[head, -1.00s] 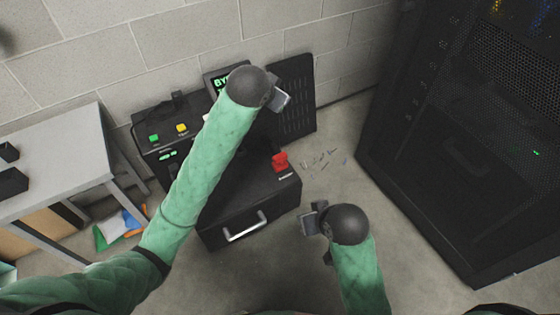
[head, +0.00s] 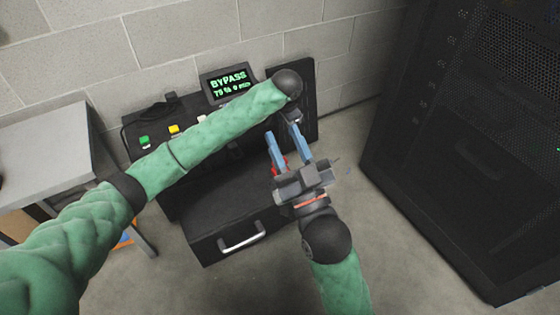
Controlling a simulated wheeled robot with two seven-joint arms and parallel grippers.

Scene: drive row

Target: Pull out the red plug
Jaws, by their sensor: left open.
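The red plug (head: 274,170) sits on the top of the black cabinet's front box, near its right end. It is mostly hidden behind my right gripper. My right gripper (head: 288,146) has two blue fingers spread apart, reaching over the plug's spot; I cannot tell whether they touch it. My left gripper (head: 295,116) is open, just beyond the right fingertips, close to the cabinet's dark back panel. It is small and partly hidden by its own wrist.
The black cabinet (head: 210,205) has a silver handle, green and yellow buttons and a display (head: 229,84) reading BYPASS. A tall black rack (head: 470,170) stands at the right. A grey table (head: 45,150) is at the left. Floor between cabinet and rack is clear.

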